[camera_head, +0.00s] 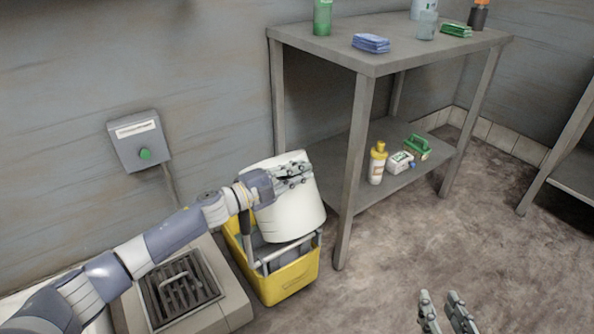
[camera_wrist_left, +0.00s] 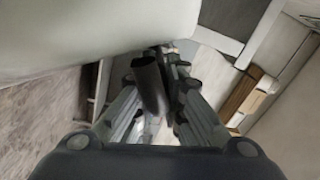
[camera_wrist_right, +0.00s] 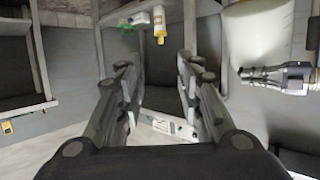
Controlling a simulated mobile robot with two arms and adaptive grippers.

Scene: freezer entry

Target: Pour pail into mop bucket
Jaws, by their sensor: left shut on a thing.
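The white pail (camera_head: 290,215) is tipped nearly upside down over the yellow mop bucket (camera_head: 290,281), its wider end facing down. My left gripper (camera_head: 293,173) is shut beside the pail's raised end. In the left wrist view a dark rod-like piece (camera_wrist_left: 150,85) is between its fingers, with the pail (camera_wrist_left: 90,35) filling the upper left. The pail hides part of the bucket's opening, and I cannot see any liquid. My right gripper (camera_head: 448,312) is open and empty, low at the right; its spread fingers show in the right wrist view (camera_wrist_right: 158,90).
A floor drain grate (camera_head: 180,288) lies left of the bucket. A green-button box (camera_head: 140,140) is on the wall. Floor at right is clear.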

